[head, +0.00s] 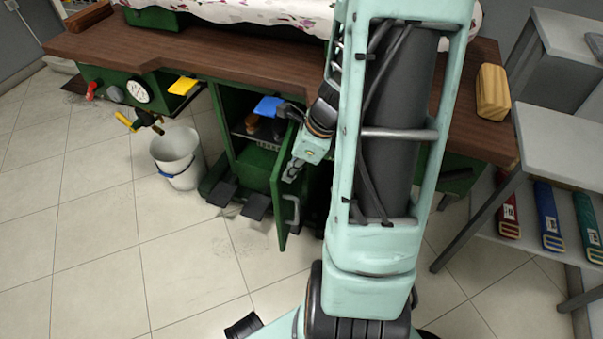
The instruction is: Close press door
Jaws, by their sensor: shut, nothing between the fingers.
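The press door is a green panel (282,187) under the wooden-topped press table, in the head view. It stands open, swung out toward me, with a light metal handle (291,212) on its right-hand face. The cabinet opening (240,128) shows to the left of the door, with dark items on a shelf inside. My gripper (291,172) is shut and empty at the upper part of the door's right-hand face, above the handle. I cannot tell whether it touches the door. My arm hides the area to the right of the door.
A white bucket (177,157) stands on the floor left of the cabinet. Black pedals (256,205) sit low in front of the opening. A grey table (565,140) with colored items below stands at the right. The tiled floor at the left front is clear.

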